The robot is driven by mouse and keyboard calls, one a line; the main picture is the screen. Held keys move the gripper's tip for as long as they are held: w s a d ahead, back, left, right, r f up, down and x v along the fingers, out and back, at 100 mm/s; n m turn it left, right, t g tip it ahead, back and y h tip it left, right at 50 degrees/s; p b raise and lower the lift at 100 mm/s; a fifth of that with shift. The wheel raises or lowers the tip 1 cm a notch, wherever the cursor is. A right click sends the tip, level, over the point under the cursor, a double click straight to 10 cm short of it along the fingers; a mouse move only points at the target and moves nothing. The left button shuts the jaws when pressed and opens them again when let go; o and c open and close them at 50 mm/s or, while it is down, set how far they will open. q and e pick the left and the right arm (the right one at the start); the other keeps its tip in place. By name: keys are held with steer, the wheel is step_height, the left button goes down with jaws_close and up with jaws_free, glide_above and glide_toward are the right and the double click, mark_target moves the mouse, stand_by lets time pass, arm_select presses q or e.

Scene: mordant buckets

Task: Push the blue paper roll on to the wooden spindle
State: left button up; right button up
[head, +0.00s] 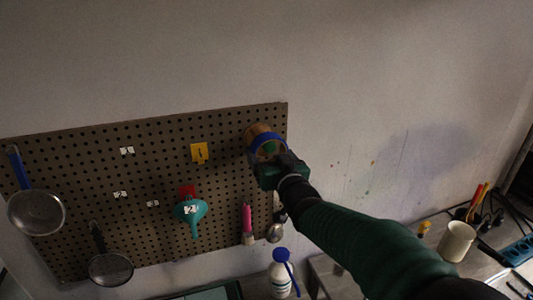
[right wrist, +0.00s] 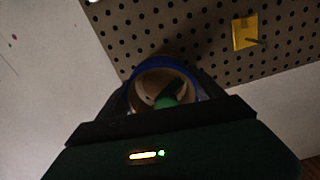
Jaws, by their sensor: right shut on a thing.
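The blue paper roll (head: 268,137) is at the upper right of the pegboard, held at the end of my right arm. In the right wrist view its blue rim (right wrist: 133,77) and brown inner tube (right wrist: 184,78) show between the fingers. My right gripper (head: 270,160) is shut on the roll. A brown round part (head: 256,130) shows just beyond the blue rim, against the board. It looks like the wooden spindle, but I cannot tell how far the roll is around it. Something pale and something green show inside the tube. My left gripper is not in view.
The pegboard (head: 150,180) holds a yellow hook (head: 199,152), a teal funnel (head: 191,211), two strainers (head: 36,213) (head: 110,269) and a pink-handled brush (head: 247,222). Below stand a white bottle (head: 280,278) and, at right, a cream cup (head: 457,242). The wall above is clear.

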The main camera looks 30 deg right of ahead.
stand_by(1.2)
steer(key=shift+b, duration=0.45)
stand_by(0.4)
steer(key=shift+x, duration=2.85)
steer(key=o, duration=1.6)
steer(key=shift+a, duration=0.1)
